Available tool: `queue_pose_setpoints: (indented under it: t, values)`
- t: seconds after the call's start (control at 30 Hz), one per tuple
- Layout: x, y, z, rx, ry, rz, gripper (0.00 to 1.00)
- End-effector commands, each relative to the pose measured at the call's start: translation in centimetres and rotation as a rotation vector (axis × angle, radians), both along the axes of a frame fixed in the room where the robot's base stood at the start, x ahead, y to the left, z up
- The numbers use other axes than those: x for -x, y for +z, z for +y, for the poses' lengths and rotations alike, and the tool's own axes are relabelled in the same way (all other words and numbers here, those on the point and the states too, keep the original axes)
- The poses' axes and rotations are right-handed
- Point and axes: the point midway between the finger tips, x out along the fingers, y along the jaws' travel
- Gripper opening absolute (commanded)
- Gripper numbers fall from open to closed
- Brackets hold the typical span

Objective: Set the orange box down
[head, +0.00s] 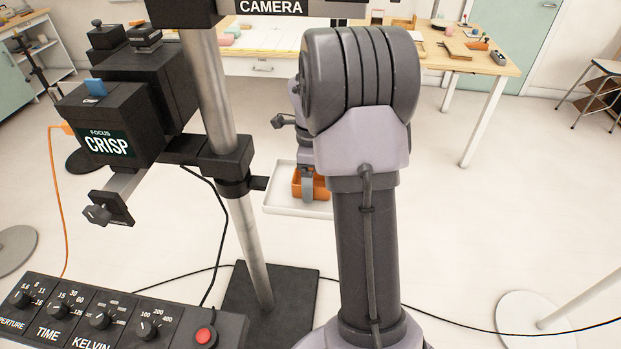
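The orange box (297,184) is in the middle of the head view, over the white tray (284,207). I cannot tell whether it rests on the tray or hangs just above it. My gripper (308,184) points down at the box, with one grey finger in front of its near side. The other finger is hidden, so its grip on the box is not clear. My arm covers the right part of the tray and part of the box.
A metal post (212,90) with a black clamp (226,166) stands just left of the tray, on a dark base plate (270,305). A black box marked CRISP (108,143) and a knob panel (110,318) are at left. A cluttered table (470,62) stands behind.

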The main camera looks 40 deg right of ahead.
Motion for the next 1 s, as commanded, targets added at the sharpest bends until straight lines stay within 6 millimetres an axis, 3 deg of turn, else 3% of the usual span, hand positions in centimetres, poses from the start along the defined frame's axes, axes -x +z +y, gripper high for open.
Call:
queue_pose_setpoints:
  t: [0.23, 0.5, 0.6, 1.0]
  values:
    - [0.0, 0.7, 0.0, 0.000, 0.000, 0.000, 0.85]
    - [0.0, 6.6, 0.0, 0.001, 0.000, -0.002, 0.85]
    - [0.0, 7.7, 0.0, 0.001, -0.001, -0.001, 0.85]
    - [0.0, 7.9, 0.0, 0.000, 0.000, 0.000, 0.85]
